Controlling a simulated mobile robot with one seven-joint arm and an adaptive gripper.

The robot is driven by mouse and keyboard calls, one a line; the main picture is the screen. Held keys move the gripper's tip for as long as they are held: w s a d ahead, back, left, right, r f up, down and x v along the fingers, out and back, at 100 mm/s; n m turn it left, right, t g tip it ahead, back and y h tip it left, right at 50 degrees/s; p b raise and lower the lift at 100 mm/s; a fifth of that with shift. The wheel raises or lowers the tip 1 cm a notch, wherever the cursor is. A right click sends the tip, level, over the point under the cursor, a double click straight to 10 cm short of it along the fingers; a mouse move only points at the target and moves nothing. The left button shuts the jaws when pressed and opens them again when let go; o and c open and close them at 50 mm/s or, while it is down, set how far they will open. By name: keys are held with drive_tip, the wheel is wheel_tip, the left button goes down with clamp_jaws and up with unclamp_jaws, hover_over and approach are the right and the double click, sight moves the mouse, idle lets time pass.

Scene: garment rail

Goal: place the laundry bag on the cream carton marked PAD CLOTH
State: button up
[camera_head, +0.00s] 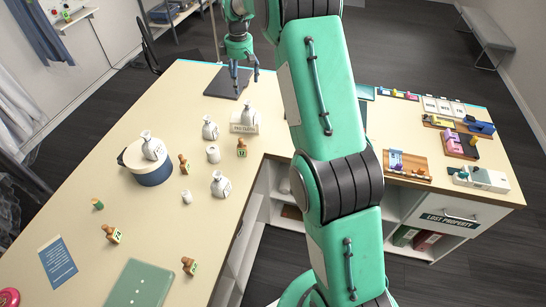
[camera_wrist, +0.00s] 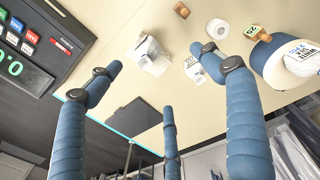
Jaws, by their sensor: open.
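The cream carton marked PAD CLOTH (camera_head: 240,128) stands near the far part of the counter. A white tied laundry bag (camera_head: 249,115) appears to sit on top of it; this bag and carton also show in the wrist view (camera_wrist: 152,62). Similar white bags stand left of the carton (camera_head: 210,130), nearer on the counter (camera_head: 220,187), and on a round blue-and-cream box (camera_head: 153,174), where one bag (camera_head: 152,148) rests on the lid. My gripper (camera_head: 244,77) is open and empty, above the dark square mat (camera_head: 219,88) beyond the carton, apart from the bags.
Wooden stamps (camera_head: 184,164), a white roll (camera_head: 213,154) and a small white pot (camera_head: 187,197) stand around the bags. A blue card (camera_head: 58,262) and green mat (camera_head: 140,285) lie at the front. The right counter wing holds trays and a drawer marked LOST PROPERTY (camera_head: 447,218).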

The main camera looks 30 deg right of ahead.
drive_tip(key=s+a+r+m+t, duration=0.15)
drive_tip(key=s+a+r, duration=0.35)
drive_tip(key=s+r, duration=0.6)
drive_tip(key=s+a+r+m+t, duration=0.1)
drive_tip(key=s+a+r+m, duration=0.2)
drive_tip(key=s+a+r, duration=0.8)
drive_tip(key=s+f+m+t, duration=0.1)
drive_tip(key=s+f+m, duration=0.1)
drive_tip(key=s, duration=1.4)
drive_tip(key=s+a+f+m+t, duration=0.1)
drive_tip(key=s+f+m, duration=0.1)
drive_tip(key=s, duration=1.4)
drive_tip(key=shift+s+f+m, duration=0.3)
drive_tip(key=shift+f+m, duration=0.05)
drive_tip(key=shift+f, duration=0.1)
wheel_tip(320, 180, down, 15)
drive_tip(key=b, duration=1.5)
drive_tip(key=shift+o, duration=0.4)
